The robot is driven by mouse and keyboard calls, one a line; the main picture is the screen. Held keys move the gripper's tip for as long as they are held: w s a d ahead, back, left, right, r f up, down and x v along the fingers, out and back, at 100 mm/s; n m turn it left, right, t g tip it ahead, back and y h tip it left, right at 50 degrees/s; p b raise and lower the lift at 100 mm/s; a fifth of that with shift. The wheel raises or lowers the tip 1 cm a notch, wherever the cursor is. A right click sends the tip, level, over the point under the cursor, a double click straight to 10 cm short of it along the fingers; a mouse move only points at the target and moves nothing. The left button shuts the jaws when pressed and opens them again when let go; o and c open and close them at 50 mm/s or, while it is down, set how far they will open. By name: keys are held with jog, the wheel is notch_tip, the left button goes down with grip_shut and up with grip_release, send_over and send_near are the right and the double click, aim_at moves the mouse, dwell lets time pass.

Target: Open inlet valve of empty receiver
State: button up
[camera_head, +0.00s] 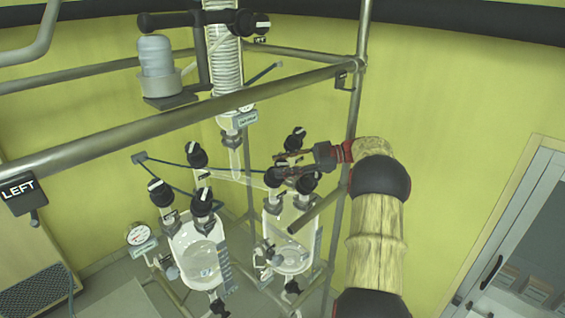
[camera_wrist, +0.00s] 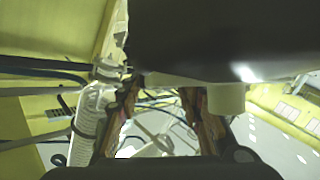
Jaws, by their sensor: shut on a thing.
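Two glass receivers stand below the column: the left receiver (camera_head: 197,252) and the right receiver (camera_head: 277,228). I cannot clearly tell their liquid levels. Black valve knobs with white marks sit above the right one: an upper knob (camera_head: 297,138), a left knob (camera_head: 271,179) and a right knob (camera_head: 306,183). My gripper (camera_head: 281,164) reaches in from the right, its fingers shut at the left knob. The fingers partly cover that knob. In the wrist view my gripper (camera_wrist: 160,98) shows below a large dark knob-like shape (camera_wrist: 210,40), which hides much of the view.
Metal frame bars (camera_head: 180,115) cross in front of and above the glassware. An upright pole (camera_head: 352,110) stands close to my arm. More black knobs (camera_head: 160,193) sit over the left receiver, near a round gauge (camera_head: 139,234). A coiled glass condenser (camera_head: 224,60) rises above.

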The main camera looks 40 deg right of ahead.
jog(key=shift+n+g+p, duration=0.5)
jog(key=shift+n+g, duration=0.6)
jog(key=shift+g, duration=0.1)
jog(key=shift+y, duration=0.3)
jog(key=o, duration=1.2)
jog(key=shift+v, duration=3.7)
